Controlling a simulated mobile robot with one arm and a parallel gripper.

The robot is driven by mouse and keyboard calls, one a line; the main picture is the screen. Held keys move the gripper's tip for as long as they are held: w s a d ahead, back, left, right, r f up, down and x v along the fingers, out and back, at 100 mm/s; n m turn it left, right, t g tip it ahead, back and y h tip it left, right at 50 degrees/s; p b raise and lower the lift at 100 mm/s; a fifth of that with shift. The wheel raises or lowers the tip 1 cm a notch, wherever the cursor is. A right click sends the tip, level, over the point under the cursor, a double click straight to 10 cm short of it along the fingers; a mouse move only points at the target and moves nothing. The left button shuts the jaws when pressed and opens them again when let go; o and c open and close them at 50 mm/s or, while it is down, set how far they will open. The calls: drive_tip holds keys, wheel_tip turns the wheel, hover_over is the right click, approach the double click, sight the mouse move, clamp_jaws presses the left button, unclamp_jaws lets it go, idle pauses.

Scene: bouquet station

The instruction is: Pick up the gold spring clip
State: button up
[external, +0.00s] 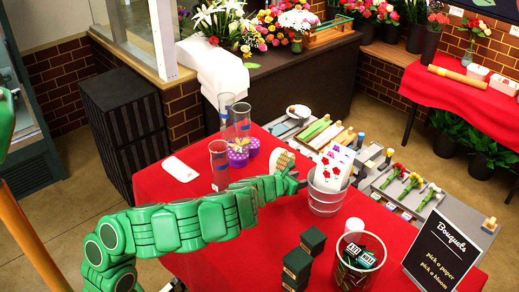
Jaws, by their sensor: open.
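My green arm reaches from the lower left across the red-covered table (160,190). My gripper (291,175) is at its end, near the middle of the table, just left of a metal bucket (325,200). The gripper is open; its fingers are small in this view. A tan, patterned object (282,160) shows right behind the gripper; I cannot tell what it is or whether they touch. I cannot make out the gold spring clip for certain; it may be hidden by my arm or too small to see.
Clear glass cylinders (219,160) and purple pots (238,157) stand behind my arm. A white card (180,168) lies at the left. Dark green boxes (297,266) and a clear bin (360,262) stand in front. A tray of flowers (405,185) and a bouquets sign (447,250) are right.

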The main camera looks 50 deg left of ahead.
drive_tip(key=shift+x, duration=2.85)
drive_tip(key=shift+w+d+f, duration=0.1)
drive_tip(key=shift+w+f, duration=0.1)
drive_tip(key=shift+w, duration=0.4)
clamp_jaws()
